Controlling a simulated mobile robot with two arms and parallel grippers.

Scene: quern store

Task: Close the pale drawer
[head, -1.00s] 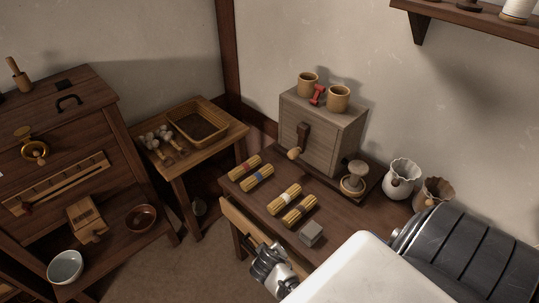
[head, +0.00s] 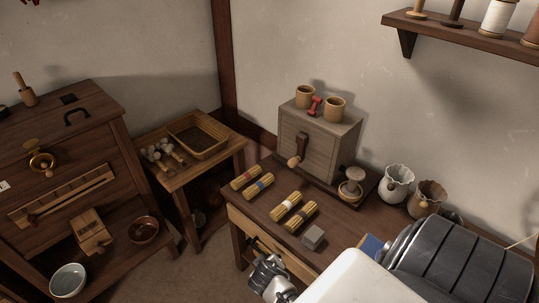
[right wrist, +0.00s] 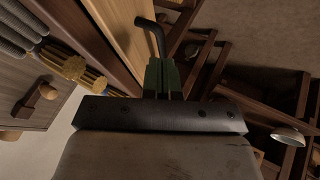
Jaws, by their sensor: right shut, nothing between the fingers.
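The pale drawer (head: 270,242) is under the top of the dark wooden table, on its front side. Its front sits close against the table edge, and I see no open interior. In the right wrist view the pale drawer front (right wrist: 122,32) runs along the dark table edge, with a dark bent handle (right wrist: 153,32) on it. My right gripper (head: 260,264) is in front of the drawer. Its green fingers (right wrist: 162,76) are together and empty, close by the handle; I cannot tell whether they touch it. My left gripper is not in view.
On the table (head: 245,208) lie several yellow bundles and a grey block (head: 312,237); a grey box mill (head: 320,140) stands behind. White (head: 396,183) and brown pots stand at right. A side table (head: 185,178) and dark cabinet (head: 60,140) stand left. Floor between is clear.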

